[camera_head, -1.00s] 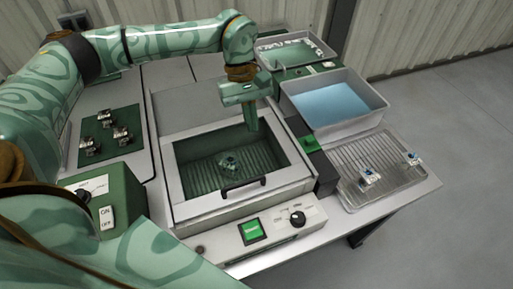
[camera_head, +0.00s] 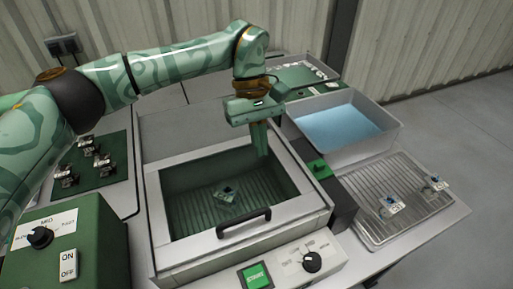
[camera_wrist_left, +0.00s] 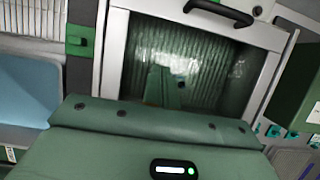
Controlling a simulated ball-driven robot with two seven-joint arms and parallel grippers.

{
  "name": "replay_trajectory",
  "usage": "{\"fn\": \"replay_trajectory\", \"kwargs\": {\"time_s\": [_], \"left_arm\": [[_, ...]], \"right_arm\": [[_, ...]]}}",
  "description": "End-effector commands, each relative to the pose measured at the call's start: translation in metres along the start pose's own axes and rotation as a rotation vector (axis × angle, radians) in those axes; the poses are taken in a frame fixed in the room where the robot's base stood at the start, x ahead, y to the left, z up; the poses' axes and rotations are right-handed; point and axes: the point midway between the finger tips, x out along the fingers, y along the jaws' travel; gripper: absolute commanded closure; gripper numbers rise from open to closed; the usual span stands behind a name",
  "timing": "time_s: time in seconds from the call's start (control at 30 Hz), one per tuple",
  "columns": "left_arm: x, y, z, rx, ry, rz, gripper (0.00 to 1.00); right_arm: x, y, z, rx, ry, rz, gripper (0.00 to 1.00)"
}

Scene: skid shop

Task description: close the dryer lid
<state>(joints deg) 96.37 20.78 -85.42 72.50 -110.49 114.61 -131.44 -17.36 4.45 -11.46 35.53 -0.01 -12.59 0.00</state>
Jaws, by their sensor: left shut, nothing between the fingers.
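The dryer lid (camera_head: 168,250) is a pale metal frame around a clear window, with a black bar handle (camera_head: 243,222) at its front. It lies down over the dryer box (camera_head: 325,222); I cannot tell whether it sits fully flush. Through the window a small part (camera_head: 226,196) shows on the ribbed floor. My left gripper (camera_head: 260,151) is shut and empty, pointing down over the back right of the window. Whether its fingertips touch the lid is unclear. In the left wrist view the fingers (camera_wrist_left: 166,78) show over the window, apart from the handle (camera_wrist_left: 218,10). My right gripper is out of view.
A green button (camera_head: 256,275) and a knob (camera_head: 312,261) sit on the front panel. A blue-liquid tank (camera_head: 385,140) and a ribbed tray (camera_head: 365,222) stand to the right. A green control box (camera_head: 95,235) and a green mat (camera_head: 112,180) with several parts lie left.

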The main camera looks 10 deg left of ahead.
Motion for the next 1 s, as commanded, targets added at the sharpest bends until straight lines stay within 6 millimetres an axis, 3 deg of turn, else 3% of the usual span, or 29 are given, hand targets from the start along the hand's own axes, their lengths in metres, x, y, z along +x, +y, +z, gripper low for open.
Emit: {"fn": "replay_trajectory", "kwargs": {"time_s": [0.1,0.33,0.6,1.0], "left_arm": [[0.03,-0.001,-0.002,-0.001,-0.006,-0.002,1.0],[0.078,-0.001,-0.001,-0.001,-0.005,-0.001,1.0],[0.088,0.0,0.032,0.001,-0.003,-0.001,1.0],[0.089,0.0,0.036,-0.002,0.001,0.001,1.0]], "right_arm": [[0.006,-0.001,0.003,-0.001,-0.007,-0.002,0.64],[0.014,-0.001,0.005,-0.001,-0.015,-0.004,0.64],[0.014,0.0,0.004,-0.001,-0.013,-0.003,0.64],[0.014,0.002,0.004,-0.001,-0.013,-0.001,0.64]]}}
